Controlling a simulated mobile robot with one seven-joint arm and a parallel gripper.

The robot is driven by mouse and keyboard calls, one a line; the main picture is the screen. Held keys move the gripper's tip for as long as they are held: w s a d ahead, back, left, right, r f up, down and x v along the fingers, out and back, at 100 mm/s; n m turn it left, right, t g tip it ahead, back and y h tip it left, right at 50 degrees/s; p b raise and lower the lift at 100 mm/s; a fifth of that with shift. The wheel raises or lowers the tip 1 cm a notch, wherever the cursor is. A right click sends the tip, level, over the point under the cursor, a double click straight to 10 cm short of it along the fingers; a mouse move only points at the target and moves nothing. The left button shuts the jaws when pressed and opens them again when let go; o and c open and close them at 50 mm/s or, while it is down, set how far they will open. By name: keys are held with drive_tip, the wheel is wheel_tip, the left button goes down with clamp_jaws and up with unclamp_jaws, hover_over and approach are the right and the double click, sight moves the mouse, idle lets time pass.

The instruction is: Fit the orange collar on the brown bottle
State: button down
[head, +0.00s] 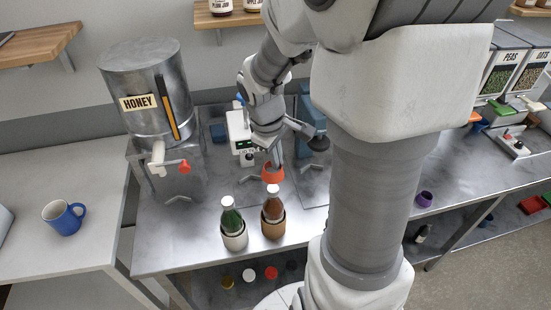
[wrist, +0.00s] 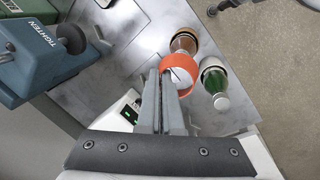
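The orange collar (head: 273,173) is an open ring. In the wrist view the collar (wrist: 194,68) sits at the tips of my gripper (wrist: 166,76), whose fingers are close together with its wall between them. In the head view my gripper (head: 274,157) holds it above the steel bench, behind the bottles. The brown bottle (head: 273,210) stands upright in a tan cup, with a pale cap. In the wrist view the brown bottle (wrist: 183,43) is just beyond the collar, which partly overlaps it. The collar is not around the bottle neck.
A green bottle (head: 231,220) in a cream cup stands left of the brown one. The honey dispenser (head: 145,95) is at the left. A blue tightening machine (wrist: 40,50) is beside my gripper. The bench front edge is close to the bottles. Several caps lie on the shelf below.

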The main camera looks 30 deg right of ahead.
sight(277, 186)
drive_tip(key=shift+s+a+b+x, duration=0.1)
drive_tip(key=shift+a+b+x, duration=0.1)
drive_tip(key=shift+b+x, duration=0.7)
drive_tip(key=shift+s+a+b+x, duration=0.1)
drive_tip(key=shift+a+b+x, duration=0.05)
drive_tip(key=shift+b+x, duration=0.75)
drive_tip(key=shift+s+a+b+x, duration=0.1)
drive_tip(key=shift+a+b+x, duration=0.1)
drive_tip(key=shift+b+x, duration=0.65)
drive_tip(key=shift+d+f, duration=0.1)
drive_tip(key=shift+f, duration=0.25)
drive_tip(key=c, duration=1)
unclamp_jaws()
drive_tip(key=shift+s+f, duration=0.1)
drive_tip(key=shift+s+f, duration=0.1)
